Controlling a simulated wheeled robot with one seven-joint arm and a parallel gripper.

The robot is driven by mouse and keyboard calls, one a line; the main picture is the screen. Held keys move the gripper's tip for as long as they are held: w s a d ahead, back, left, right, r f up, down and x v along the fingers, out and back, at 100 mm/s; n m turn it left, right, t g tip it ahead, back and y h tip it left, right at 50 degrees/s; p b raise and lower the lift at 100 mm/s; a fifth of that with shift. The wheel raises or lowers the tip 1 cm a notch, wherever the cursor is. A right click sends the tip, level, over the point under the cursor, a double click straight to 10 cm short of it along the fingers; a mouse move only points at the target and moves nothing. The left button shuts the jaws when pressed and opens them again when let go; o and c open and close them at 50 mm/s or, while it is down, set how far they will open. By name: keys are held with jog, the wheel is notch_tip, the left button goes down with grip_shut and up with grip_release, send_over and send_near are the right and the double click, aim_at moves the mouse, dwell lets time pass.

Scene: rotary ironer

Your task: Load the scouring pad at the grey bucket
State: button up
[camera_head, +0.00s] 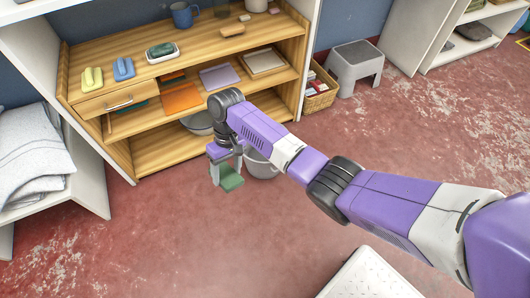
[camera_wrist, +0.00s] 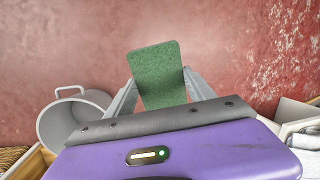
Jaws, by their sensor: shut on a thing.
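My gripper (camera_head: 226,172) is shut on a green scouring pad (camera_head: 231,183), which hangs over the red floor. In the wrist view the flat green pad (camera_wrist: 158,72) sticks out from between the two grey fingers. The grey bucket (camera_head: 262,167) stands on the floor in front of the wooden shelf, partly hidden behind my arm. In the wrist view the bucket (camera_wrist: 45,125) is at the left, lying to the side of my gripper, with its open mouth and handle showing. The pad is beside the bucket, not over its mouth.
The wooden shelf unit (camera_head: 160,158) behind holds sponges, a soap dish, a blue mug and folded cloths. A wicker basket (camera_head: 318,101) and a grey step stool (camera_head: 354,53) stand to its right. Folded linen (camera_head: 30,150) lies at left. The floor in front is clear, with a white surface (camera_head: 370,280) nearer.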

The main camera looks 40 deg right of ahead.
notch_tip(320, 180, down, 13)
jog(key=b, duration=0.8)
jog(key=shift+f, duration=0.15)
dwell(0.5)
dwell(2.0)
notch_tip(320, 180, up, 4)
jog(key=p, duration=0.4)
